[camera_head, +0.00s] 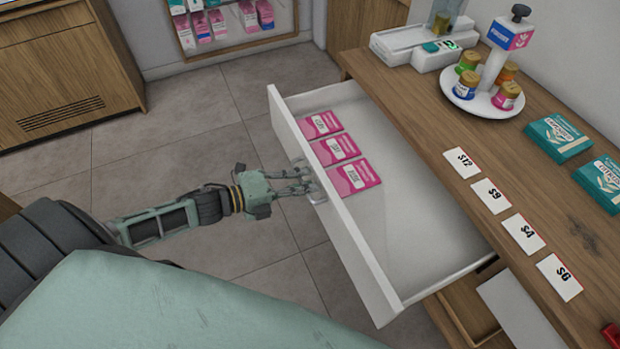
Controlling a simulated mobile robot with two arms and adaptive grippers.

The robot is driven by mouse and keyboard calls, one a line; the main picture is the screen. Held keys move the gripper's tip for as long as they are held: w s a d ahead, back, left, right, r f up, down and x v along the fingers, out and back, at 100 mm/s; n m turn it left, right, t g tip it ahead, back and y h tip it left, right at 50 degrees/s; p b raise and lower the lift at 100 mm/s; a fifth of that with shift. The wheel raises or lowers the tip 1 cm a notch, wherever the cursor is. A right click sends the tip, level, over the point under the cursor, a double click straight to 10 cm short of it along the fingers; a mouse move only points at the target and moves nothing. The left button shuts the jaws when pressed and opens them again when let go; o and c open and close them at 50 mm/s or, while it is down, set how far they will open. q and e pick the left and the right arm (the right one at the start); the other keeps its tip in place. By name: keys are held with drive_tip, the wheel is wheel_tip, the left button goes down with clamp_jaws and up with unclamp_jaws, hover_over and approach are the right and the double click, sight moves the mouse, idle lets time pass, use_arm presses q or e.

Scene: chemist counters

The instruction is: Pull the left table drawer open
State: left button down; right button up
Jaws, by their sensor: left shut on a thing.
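The white left table drawer (425,235) is pulled well out from the wooden counter (400,110). Three pink boxes (352,178) lie in a row inside it, along its front panel. My left gripper (312,190) reaches in from the left and is shut on the drawer's handle (318,198), at the middle of the front panel. Its fingers partly hide the handle. My right gripper is not in view.
On the counter stand a white scale-like device (435,55), a round stand with small jars (483,98), teal boxes (557,138) and several price cards (491,195). A wooden cabinet (62,80) stands at the far left. The tiled floor left of the drawer is clear.

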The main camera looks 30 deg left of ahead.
use_arm(q)
drive_tip(key=shift+s+a, duration=0.2)
drive_tip(key=shift+s, duration=0.2)
drive_tip(key=c, duration=2.1)
unclamp_jaws()
drive_tip(key=shift+w, duration=0.1)
drive_tip(key=v, duration=1.2)
drive_tip(key=shift+f, duration=0.1)
